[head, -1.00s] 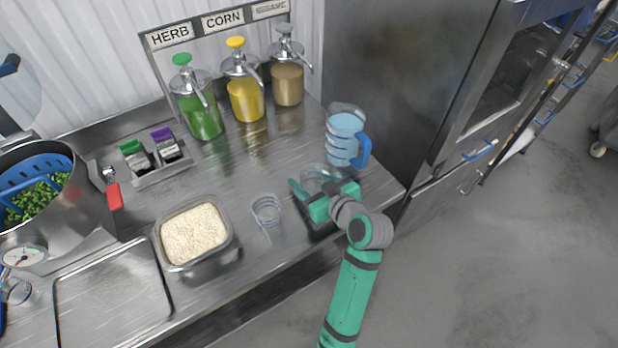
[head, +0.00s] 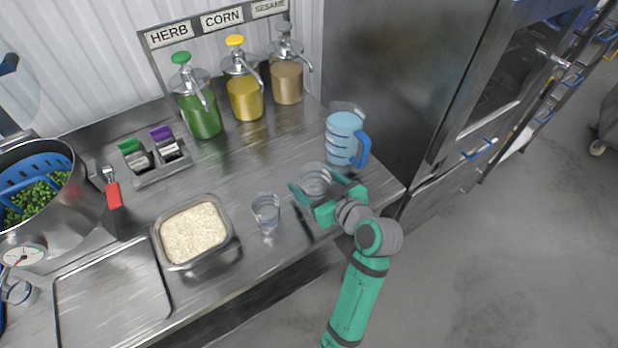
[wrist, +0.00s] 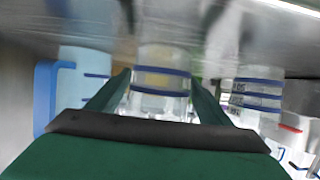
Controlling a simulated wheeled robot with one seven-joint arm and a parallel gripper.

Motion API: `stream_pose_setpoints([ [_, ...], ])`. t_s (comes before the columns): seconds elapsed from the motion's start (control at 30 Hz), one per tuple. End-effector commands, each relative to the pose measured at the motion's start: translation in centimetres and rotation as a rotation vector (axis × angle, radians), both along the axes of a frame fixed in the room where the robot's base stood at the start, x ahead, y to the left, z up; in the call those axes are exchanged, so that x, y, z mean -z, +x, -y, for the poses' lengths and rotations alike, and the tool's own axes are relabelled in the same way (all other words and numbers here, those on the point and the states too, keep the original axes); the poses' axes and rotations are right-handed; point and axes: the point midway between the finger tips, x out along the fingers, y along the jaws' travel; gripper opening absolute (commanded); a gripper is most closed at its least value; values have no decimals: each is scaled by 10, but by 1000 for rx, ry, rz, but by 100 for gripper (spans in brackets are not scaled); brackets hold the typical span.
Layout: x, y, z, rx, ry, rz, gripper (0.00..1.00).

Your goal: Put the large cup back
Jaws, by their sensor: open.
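The large cup, the wider clear cup (head: 314,176), stands upright on the steel counter near its right front edge. My gripper (head: 313,188) is open, with one teal finger on each side of this cup. In the wrist view the picture is upside down. There the cup (wrist: 162,82) shows blue rings between the two spread fingers, with a gap visible at least on its right side. A narrower clear cup (head: 267,210) stands to the left in the head view. It also shows at the right in the wrist view (wrist: 257,95).
A blue measuring jug (head: 341,138) stands close behind the gripper, to the right. A steel pan of rice (head: 232,236) is left of the narrow cup. Pump bottles (head: 245,98) line the back. A tall steel cabinet (head: 385,90) borders the counter's right end.

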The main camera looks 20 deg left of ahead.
Motion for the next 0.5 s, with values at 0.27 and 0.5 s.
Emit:
stream_pose_setpoints([
  [0.27, -22, -32, 42, 4, 0, 2, 73],
  [0.5, -33, -50, 63, 0, 1, 1, 73],
])
